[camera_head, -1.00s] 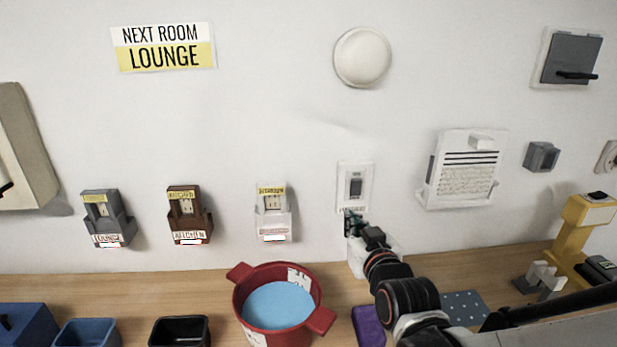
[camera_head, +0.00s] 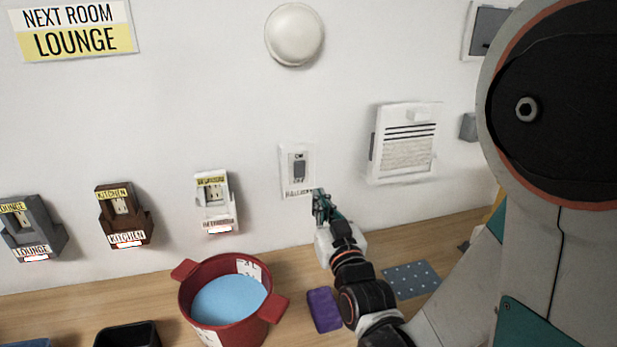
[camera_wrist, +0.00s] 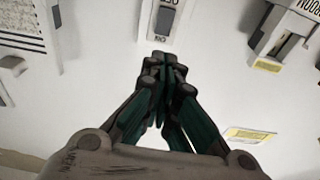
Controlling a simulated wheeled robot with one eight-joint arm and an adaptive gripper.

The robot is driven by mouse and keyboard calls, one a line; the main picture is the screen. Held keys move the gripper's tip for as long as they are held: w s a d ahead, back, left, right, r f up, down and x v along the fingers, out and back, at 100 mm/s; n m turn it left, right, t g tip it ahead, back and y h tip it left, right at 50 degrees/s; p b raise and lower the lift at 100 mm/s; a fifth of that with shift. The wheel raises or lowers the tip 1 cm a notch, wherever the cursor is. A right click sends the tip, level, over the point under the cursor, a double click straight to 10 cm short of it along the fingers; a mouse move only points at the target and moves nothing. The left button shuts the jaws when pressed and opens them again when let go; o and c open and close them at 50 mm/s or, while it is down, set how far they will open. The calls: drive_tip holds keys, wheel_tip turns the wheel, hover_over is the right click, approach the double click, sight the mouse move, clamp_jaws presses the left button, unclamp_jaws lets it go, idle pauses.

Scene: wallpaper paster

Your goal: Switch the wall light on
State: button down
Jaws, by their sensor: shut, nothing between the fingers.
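The wall switch (camera_head: 299,170) is a white plate with a dark grey rocker, mounted on the wall below the round white wall lamp (camera_head: 295,35). The lamp shows no clear glow. My gripper (camera_head: 319,196) is shut and empty, just below and right of the switch plate's lower edge in the head view. In the wrist view, my gripper (camera_wrist: 164,60) has its closed fingertips close to one end of the switch plate (camera_wrist: 163,18). Whether the tips touch the plate cannot be told.
A white vented panel (camera_head: 404,143) hangs right of the switch. Holders in white (camera_head: 215,202), brown (camera_head: 124,215) and grey (camera_head: 33,227) hang left. A red pot (camera_head: 231,302) of blue liquid and a purple block (camera_head: 323,309) are on the wooden counter.

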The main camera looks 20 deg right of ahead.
drive_tip(key=p, duration=0.4)
approach(298, 159)
drive_tip(key=w, duration=0.4)
drive_tip(key=shift+w+d+r, duration=0.15)
drive_tip(key=shift+w+r, duration=0.35)
drive_tip(key=shift+w, duration=0.05)
drive_tip(key=shift+w+r+g+p, duration=0.45)
drive_tip(key=shift+g+p, duration=0.25)
drive_tip(key=shift+p, duration=0.45)
drive_tip(key=shift+f, duration=0.3)
